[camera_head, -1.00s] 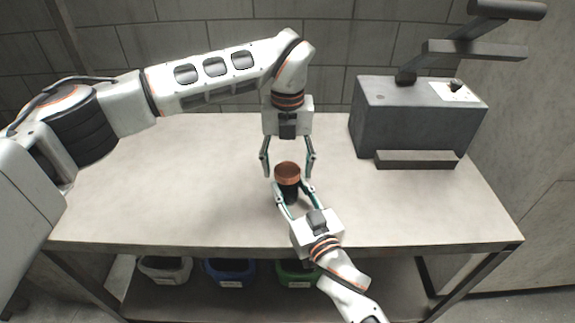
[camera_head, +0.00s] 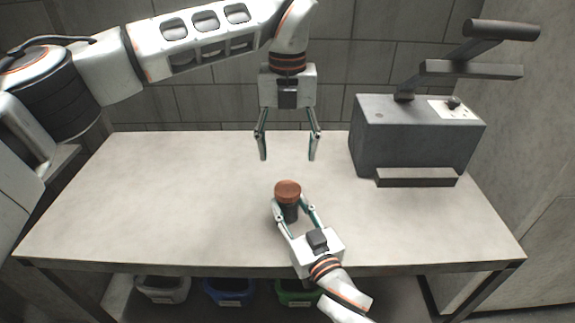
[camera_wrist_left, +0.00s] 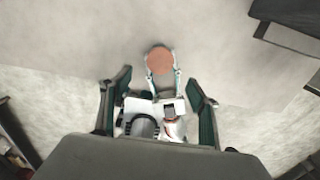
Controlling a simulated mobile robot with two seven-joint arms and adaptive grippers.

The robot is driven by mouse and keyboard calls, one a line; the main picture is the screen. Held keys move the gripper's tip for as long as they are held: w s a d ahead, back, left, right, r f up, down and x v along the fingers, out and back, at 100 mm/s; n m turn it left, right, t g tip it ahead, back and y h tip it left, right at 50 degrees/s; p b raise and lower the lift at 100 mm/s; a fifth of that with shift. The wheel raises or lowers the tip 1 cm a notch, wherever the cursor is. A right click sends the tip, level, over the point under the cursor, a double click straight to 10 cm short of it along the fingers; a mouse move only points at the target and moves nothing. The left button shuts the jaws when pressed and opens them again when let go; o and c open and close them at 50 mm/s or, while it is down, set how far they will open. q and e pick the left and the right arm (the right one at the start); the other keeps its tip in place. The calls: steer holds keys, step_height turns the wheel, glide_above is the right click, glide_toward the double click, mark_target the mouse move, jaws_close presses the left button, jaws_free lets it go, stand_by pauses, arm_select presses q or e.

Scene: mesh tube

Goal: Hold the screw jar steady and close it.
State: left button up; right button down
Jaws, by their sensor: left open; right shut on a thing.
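The screw jar (camera_head: 290,212) stands upright on the table, dark-bodied, with a copper-brown lid (camera_head: 288,190) on top. From these views I cannot tell how tightly the lid sits. My right gripper (camera_head: 294,213) is shut on the jar's body from the front, below the lid. My left gripper (camera_head: 287,158) is open and empty, pointing down, above and behind the jar, clear of the lid. In the left wrist view the lid (camera_wrist_left: 160,61) shows as a round disc beyond the open left fingers (camera_wrist_left: 160,95).
A grey machine (camera_head: 415,135) with a raised arm stands at the table's back right. The table's (camera_head: 160,200) left side is clear. White, blue (camera_head: 229,290) and green bins sit under the table.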

arm_select(q)
steer(key=shift+r, duration=0.8)
arm_select(e)
steer(key=c, duration=1.3)
jaws_free()
steer(key=shift+o, duration=0.2)
steer(key=v, duration=1.2)
steer(key=shift+f, duration=0.1)
